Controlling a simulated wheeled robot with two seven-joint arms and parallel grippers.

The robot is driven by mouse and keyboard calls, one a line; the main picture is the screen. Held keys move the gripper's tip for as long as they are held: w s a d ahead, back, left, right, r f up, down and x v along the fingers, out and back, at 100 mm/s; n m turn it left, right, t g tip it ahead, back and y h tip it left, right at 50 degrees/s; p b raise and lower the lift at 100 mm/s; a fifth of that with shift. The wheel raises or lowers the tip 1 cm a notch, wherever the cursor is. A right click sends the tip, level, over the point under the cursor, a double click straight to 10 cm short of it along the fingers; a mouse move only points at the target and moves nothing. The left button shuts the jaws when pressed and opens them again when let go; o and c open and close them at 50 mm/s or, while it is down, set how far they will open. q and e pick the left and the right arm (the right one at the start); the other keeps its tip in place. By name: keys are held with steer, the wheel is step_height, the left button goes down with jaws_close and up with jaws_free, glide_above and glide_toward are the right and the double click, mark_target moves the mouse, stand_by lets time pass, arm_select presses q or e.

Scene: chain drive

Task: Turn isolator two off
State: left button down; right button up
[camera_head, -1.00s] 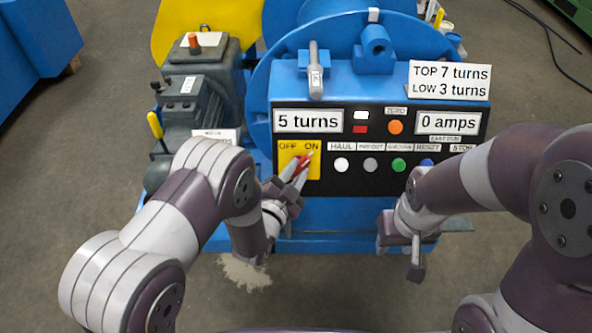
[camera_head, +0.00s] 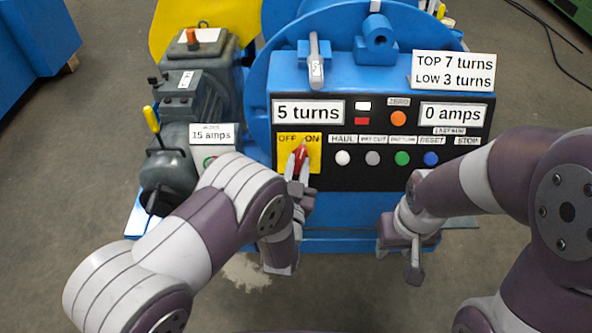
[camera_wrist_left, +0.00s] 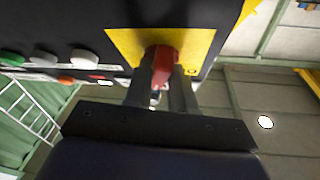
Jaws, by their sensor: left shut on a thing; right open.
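The isolator switch is a red handle (camera_head: 301,154) on a yellow plate (camera_head: 285,160) marked OFF on the left and ON on the right, at the left end of the black panel. The handle stands close to upright, its top near the ON side. My left gripper (camera_head: 298,168) is shut on this handle. In the left wrist view the red handle (camera_wrist_left: 163,66) sits between the two fingers, in front of the yellow plate (camera_wrist_left: 125,42). No number shows on the switch. My right gripper (camera_head: 402,252) is open and empty, below the panel and apart from it.
The panel shows "5 turns" (camera_head: 308,112) and "0 amps" (camera_head: 453,114), with several round buttons (camera_head: 372,158) to the right of the switch. A grey motor (camera_head: 172,165) with a yellow-handled lever (camera_head: 152,119) and a "15 amps" label (camera_head: 212,134) stands to the left.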

arm_select(q)
steer(key=n+y, duration=0.1)
steer(key=n, duration=0.1)
steer(key=n+y+b, duration=0.1)
steer(key=n+y, duration=0.1)
steer(key=n, duration=0.1)
steer(key=n+y+b, duration=0.1)
steer(key=n+y, duration=0.1)
steer(key=n, duration=0.1)
steer(key=shift+d+f, duration=0.1)
steer(key=shift+d, duration=0.25)
steer(key=shift+d+r+n+g+y+b, duration=0.15)
steer(key=shift+n+g+y, duration=0.35)
steer(key=shift+n+y, duration=0.7)
steer(key=shift+d+r+n+g+y+b, duration=0.15)
steer(key=shift+n+g+y, duration=0.4)
steer(key=shift+n, duration=1.25)
steer(key=shift+n+g+y+b, duration=0.15)
steer(key=shift+n+g+y, duration=0.3)
steer(key=shift+n+y, duration=0.8)
steer(key=shift+w+n+h, duration=0.1)
steer(key=shift+n+h, duration=0.2)
steer(key=shift+n, duration=0.25)
steer(key=c, duration=1)
jaws_free()
steer(key=shift+c, duration=0.2)
